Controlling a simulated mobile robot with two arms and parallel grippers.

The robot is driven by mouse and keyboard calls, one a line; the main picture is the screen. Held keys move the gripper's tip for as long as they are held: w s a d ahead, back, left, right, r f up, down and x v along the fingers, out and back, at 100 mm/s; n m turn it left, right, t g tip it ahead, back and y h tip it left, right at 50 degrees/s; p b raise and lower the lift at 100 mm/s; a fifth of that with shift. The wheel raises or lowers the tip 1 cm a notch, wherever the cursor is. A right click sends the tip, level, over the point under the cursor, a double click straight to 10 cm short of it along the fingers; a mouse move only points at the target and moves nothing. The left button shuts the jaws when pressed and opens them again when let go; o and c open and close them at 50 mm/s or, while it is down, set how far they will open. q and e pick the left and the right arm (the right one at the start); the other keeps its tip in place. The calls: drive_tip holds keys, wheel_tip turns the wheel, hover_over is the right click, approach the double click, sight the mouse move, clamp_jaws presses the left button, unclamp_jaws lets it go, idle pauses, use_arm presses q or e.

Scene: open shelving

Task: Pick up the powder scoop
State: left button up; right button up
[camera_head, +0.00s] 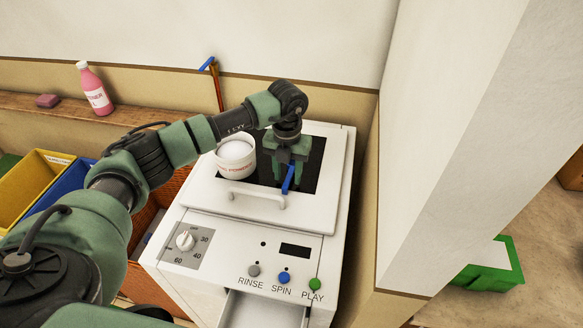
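The powder scoop appears to be the slim blue piece (288,180) at the dark window on top of the white washing machine. My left gripper (288,178) points down right over it. Its two green fingers look spread apart, with the blue piece between or just in front of them; I cannot tell whether they touch it. A white powder tub (236,158) with red lettering stands just left of the gripper, filled with white powder. My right gripper is not in view.
The machine (262,205) has a lid handle, a dial, several buttons and an open drawer (262,310) in front. Yellow (32,182) and blue bins stand at left. A pink bottle (95,90) is on the shelf. A wall closes off the right side.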

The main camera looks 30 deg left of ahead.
sight(288, 178)
use_arm(q)
drive_tip(key=shift+f, duration=0.2)
drive_tip(key=shift+d, duration=0.1)
clamp_jaws()
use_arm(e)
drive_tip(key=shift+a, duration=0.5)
use_arm(q)
drive_tip(key=shift+r, duration=0.1)
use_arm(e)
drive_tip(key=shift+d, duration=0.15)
